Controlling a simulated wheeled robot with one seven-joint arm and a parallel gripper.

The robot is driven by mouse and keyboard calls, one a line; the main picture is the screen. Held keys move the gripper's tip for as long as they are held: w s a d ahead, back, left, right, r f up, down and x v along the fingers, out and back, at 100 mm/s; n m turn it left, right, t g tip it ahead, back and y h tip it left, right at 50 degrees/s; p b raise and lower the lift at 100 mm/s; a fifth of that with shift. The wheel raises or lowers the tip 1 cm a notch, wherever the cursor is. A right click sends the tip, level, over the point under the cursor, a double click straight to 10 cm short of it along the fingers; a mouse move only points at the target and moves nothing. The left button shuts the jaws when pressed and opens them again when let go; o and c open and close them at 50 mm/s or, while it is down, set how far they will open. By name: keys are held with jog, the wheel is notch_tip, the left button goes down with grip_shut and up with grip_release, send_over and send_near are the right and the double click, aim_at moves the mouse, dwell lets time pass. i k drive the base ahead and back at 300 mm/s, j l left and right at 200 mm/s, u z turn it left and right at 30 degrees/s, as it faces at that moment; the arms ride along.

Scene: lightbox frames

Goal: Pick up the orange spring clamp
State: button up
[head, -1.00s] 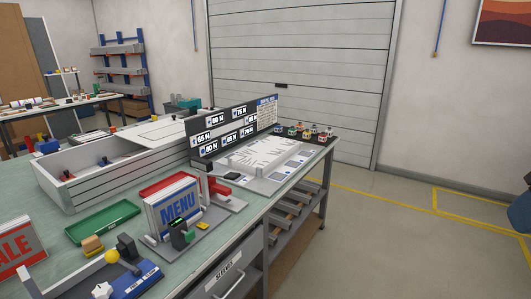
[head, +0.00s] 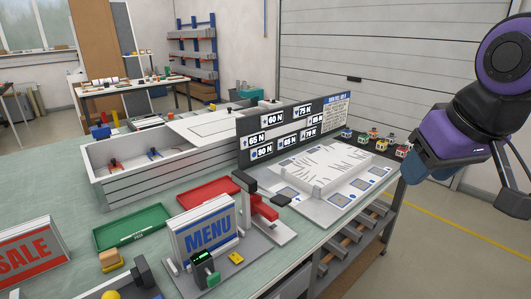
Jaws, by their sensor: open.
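Small clamp-like things lie in the long white open-topped box (head: 140,182) on the bench. One with orange-red parts (head: 115,164) lies toward the left of the box floor, and a blue one (head: 153,153) lies to its right. They are too small for me to tell which is the orange spring clamp. My arm, purple and black, shows at the upper right, beyond the bench's right end and far from the box. Its fingertips do not show.
A green tray (head: 132,230), a red tray (head: 207,193) and a MENU sign stand (head: 207,232) sit in front of the box. A dark panel with force labels (head: 290,130) rises to its right. A white lid (head: 205,127) covers the box's right part.

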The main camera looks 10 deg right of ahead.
aim_at(373, 135)
jog(key=i+l, duration=0.1)
jog(key=l, duration=2.4)
jog(key=i+l, duration=0.15)
jog(key=l, duration=1.05)
